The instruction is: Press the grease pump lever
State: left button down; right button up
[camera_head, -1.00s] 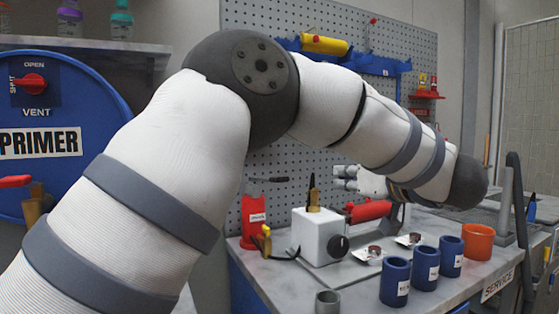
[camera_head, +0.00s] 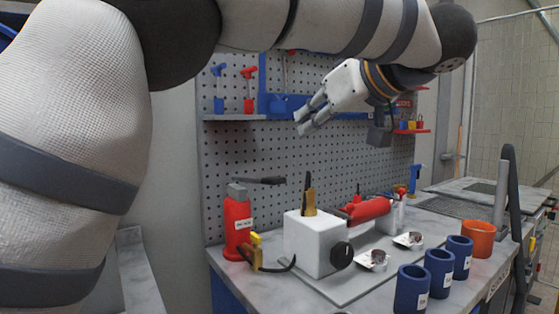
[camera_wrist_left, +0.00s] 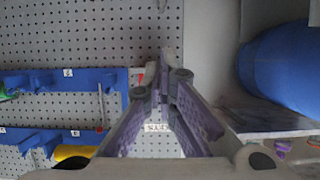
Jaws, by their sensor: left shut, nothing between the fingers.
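The grease pump looks to be the red cylinder with a white label (camera_head: 238,222) at the bench's left back corner. Its dark lever (camera_head: 262,181) sticks out to the right from the top, roughly level. My left gripper (camera_head: 303,121) is shut and empty, raised in front of the pegboard, above and to the right of the lever, and apart from it. In the left wrist view its fingers (camera_wrist_left: 166,78) meet at the tips before the pegboard. The pump is not clearly seen in that view. My right gripper is in no view.
A white block with a black knob (camera_head: 316,240) stands right of the pump, with a brass-and-black tool and a red-handled tool by it. A yellow-tipped tool (camera_head: 252,250) lies before the pump. Blue cups (camera_head: 412,288) and an orange pot (camera_head: 478,239) line the front right.

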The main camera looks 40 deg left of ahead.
pick_arm(q)
send_over(280, 178)
jog(key=a, duration=0.1)
jog(key=f, duration=0.2)
jog(key=w+f, duration=0.1)
jog(key=f, duration=0.1)
jog(key=shift+a, duration=0.1)
notch_tip(280, 178, down, 3)
jog(key=shift+s+r, duration=0.1)
jog(key=shift+r, duration=0.1)
jog(key=shift+d+f, duration=0.3)
jog(key=shift+f, duration=0.4)
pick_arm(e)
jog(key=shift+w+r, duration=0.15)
